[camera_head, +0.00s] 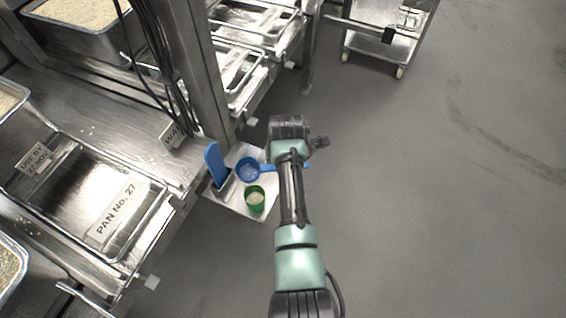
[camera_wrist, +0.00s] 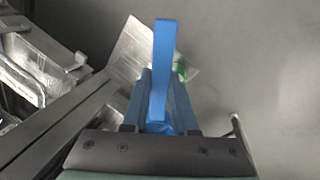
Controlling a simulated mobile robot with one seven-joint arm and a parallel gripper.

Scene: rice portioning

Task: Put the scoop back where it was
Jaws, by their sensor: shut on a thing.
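The blue scoop (camera_head: 248,168) is in the head view, with its round bowl just left of my wrist. Its handle runs right, under my arm. In the wrist view a long blue handle (camera_wrist: 165,50) stands between the fingers of my gripper (camera_wrist: 162,76), which is shut on it. In the head view my wrist hides the fingers. The scoop bowl appears over a small pale shelf (camera_head: 238,203); I cannot tell whether it touches the shelf.
A green cup (camera_head: 255,199) with pale grains stands on the shelf near the scoop. An upright blue paddle (camera_head: 214,162) is at the shelf's left, beside a steel post (camera_head: 200,70). A steel bench with labelled pans lies left. Open floor (camera_head: 450,200) is right.

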